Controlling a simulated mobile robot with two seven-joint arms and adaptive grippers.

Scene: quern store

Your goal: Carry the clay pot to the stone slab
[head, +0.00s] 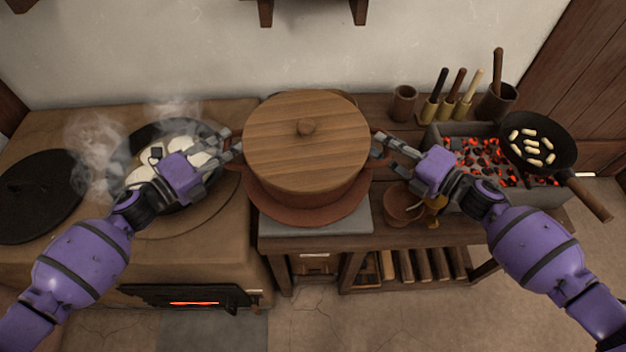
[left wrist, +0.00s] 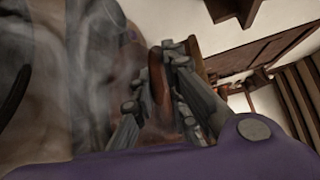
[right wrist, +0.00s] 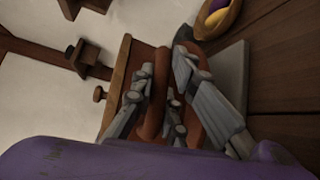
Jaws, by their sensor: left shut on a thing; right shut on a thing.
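The clay pot (head: 306,199) is reddish brown with a flat wooden lid (head: 306,140) and a round knob. In the head view it is at the middle, over or on the grey stone slab (head: 352,222); I cannot tell whether it touches. My left gripper (head: 234,150) is shut on the pot's left handle, which also shows in the left wrist view (left wrist: 158,85). My right gripper (head: 381,150) is shut on the right handle, which also shows in the right wrist view (right wrist: 155,95). The pot looks upright. A wide reddish rim or plate (head: 262,204) shows below it.
A clay stove (head: 205,262) at left bears a steaming pan (head: 135,150) and a black lid (head: 35,195). At right, a brazier of glowing coals (head: 478,155) holds a frying pan (head: 563,142). A small brown bowl (head: 398,206) stands close right of the slab.

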